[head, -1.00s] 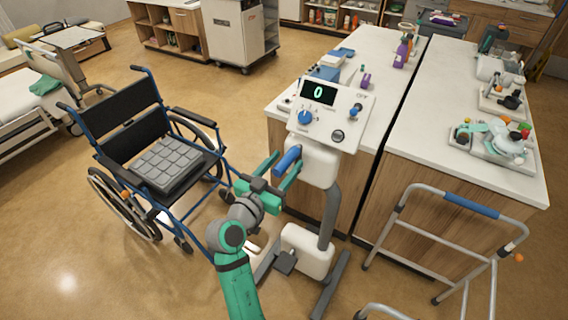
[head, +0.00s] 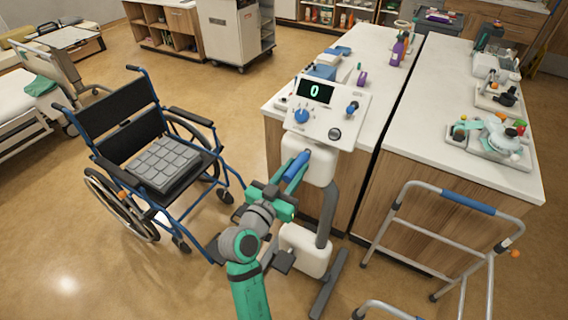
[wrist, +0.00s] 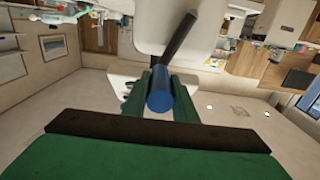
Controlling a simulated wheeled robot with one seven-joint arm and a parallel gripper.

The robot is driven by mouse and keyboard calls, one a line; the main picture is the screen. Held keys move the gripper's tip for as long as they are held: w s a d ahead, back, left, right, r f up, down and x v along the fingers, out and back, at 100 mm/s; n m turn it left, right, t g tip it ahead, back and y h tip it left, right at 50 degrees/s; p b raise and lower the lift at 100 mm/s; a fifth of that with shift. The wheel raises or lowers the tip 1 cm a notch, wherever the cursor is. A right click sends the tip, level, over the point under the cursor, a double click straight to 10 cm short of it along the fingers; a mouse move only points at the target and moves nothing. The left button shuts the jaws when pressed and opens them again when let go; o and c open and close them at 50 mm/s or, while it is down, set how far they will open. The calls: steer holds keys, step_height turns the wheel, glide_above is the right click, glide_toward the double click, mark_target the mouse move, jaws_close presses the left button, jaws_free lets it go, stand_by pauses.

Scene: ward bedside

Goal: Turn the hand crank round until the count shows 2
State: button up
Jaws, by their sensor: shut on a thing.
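The hand crank machine stands in the middle of the head view, with a white panel (head: 318,125) on top. Its display (head: 314,91) reads 0. The blue crank handle (head: 296,166) sticks out from the white housing below the panel. My gripper (head: 292,178) is shut on this handle, a finger on either side. In the wrist view the blue handle (wrist: 160,100) lies between the green fingers, and a dark crank arm (wrist: 180,36) runs up and right from it. In the head view my gripper partly hides the handle.
A wheelchair (head: 132,120) with a grey cushion (head: 163,163) stands at the left. A walking frame (head: 400,205) stands at the right. A counter (head: 360,50) is behind the machine, with another counter (head: 430,130) to its right. Open floor lies at the front left.

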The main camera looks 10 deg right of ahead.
steer(key=shift+s+d+f, duration=0.25)
steer(key=shift+d, duration=0.05)
steer(key=shift+s+d+f, duration=0.55)
steer(key=shift+d+f, duration=0.25)
steer(key=shift+f, duration=0.05)
steer(key=shift+s+d+f, duration=0.55)
steer(key=shift+d+f, duration=0.2)
steer(key=shift+f, duration=0.05)
steer(key=shift+s+d+f, duration=0.2)
steer(key=shift+d+f, duration=0.05)
steer(key=shift+f, duration=0.5)
steer(key=shift+s+d+f, duration=0.25)
steer(key=shift+d+f, duration=0.05)
steer(key=shift+f, duration=0.45)
steer(key=shift+s+d+f, duration=0.2)
steer(key=shift+d+f, duration=0.05)
steer(key=shift+f, duration=0.5)
